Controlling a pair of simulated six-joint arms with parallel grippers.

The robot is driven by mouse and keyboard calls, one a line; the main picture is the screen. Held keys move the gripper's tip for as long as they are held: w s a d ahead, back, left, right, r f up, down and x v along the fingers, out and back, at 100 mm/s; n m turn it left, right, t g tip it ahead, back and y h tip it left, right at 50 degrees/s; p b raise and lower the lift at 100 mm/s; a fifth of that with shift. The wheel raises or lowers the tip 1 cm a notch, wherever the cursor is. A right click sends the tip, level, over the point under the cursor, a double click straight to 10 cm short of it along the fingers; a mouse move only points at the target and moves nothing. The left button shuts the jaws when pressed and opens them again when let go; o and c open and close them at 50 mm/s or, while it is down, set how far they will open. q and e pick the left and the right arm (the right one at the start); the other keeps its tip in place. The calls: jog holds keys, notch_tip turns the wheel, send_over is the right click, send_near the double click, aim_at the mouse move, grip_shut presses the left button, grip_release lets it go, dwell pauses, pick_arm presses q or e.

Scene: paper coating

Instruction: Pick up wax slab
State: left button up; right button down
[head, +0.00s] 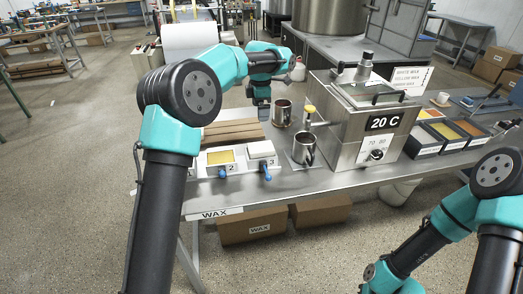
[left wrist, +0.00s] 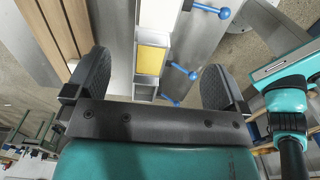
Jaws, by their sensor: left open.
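A yellow wax slab (head: 221,157) lies in the slot marked 2 of a pale holder (head: 236,168) on the metal table. A white slab (head: 261,149) sits in slot 3 to its right. In the left wrist view, the yellow slab (left wrist: 151,60) appears between my spread fingers, with the white slab (left wrist: 158,18) beyond it. My left gripper (head: 263,112) hangs above the table behind the holder. It is open and empty, and its fingers (left wrist: 156,85) touch neither slab. My right arm is at the lower right; its gripper is out of view.
Blue-handled levers (head: 267,173) stick out from the holder's front. Wooden boards (head: 232,131) lie behind it. Two metal cups (head: 304,149) and a steel wax tank (head: 362,118) stand to the right. Trays of coloured material (head: 447,131) are farther right.

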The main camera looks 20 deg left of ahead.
pick_arm(q)
send_over(261, 147)
notch_tip(261, 147, down, 12)
jog(key=shift+w+a+f, duration=0.1)
jog(key=shift+w, duration=0.05)
dwell(0.5)
jog(key=shift+f, duration=2.55)
jog(key=shift+c, duration=0.5)
jog(key=c, duration=0.9)
jog(key=shift+r, duration=0.1)
jog(key=shift+c, duration=0.2)
